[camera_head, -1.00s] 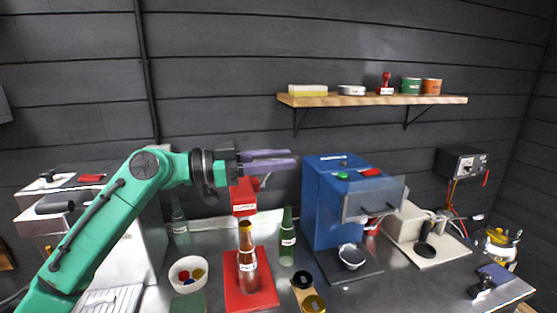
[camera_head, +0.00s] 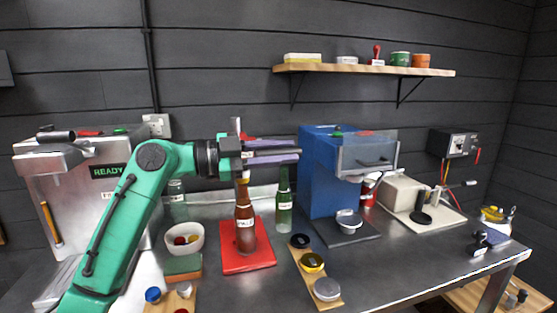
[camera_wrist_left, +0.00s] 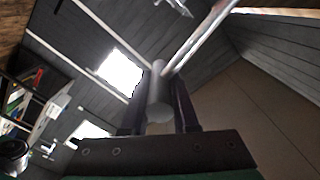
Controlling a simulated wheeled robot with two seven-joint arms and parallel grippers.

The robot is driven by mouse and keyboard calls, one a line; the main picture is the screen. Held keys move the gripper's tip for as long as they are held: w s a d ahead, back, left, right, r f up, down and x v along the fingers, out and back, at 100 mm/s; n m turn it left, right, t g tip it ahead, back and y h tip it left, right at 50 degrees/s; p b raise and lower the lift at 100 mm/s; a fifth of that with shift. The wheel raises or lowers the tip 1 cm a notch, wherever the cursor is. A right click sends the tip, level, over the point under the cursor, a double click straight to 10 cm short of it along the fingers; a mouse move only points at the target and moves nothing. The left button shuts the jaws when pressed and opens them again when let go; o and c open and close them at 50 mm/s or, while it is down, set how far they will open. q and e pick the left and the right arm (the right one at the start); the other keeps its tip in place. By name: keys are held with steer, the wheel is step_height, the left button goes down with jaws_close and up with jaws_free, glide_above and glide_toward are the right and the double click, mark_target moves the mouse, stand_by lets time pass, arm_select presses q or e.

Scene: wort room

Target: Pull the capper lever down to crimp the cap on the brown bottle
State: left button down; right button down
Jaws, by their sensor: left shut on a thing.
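The brown bottle (camera_head: 245,222) stands upright on the capper's red base (camera_head: 264,256). Its top is close under my left gripper (camera_head: 288,151), which reaches in from the left. The capper's red head is mostly hidden behind that gripper; a bit of red shows above the jaws. In the left wrist view the jaws are shut on a grey cylindrical grip of the capper lever (camera_wrist_left: 158,104), and a pale rod runs up and right from near it. The cap on the bottle cannot be made out clearly. My right gripper is not in view.
A green bottle (camera_head: 284,208) stands just right of the brown one. A blue machine (camera_head: 318,185) stands to its right. A white bowl (camera_head: 199,248) and a wooden strip with round pieces (camera_head: 334,303) lie in front. A shelf (camera_head: 360,71) hangs above.

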arm_select(q)
step_height(320, 180, down, 11)
steer(key=m+b, duration=0.3)
steer(key=b, duration=0.6)
steer(key=shift+w+m, duration=0.4)
steer(key=shift+a+f, duration=0.1)
steer(key=c, duration=0.7)
jaws_free()
steer(key=shift+w+a, duration=0.1)
steer(key=shift+w, duration=0.05)
steer(key=b+v, duration=0.2)
steer(key=v, duration=1.2)
steer(key=shift+a+b, duration=0.25)
steer(key=shift+b, duration=0.15)
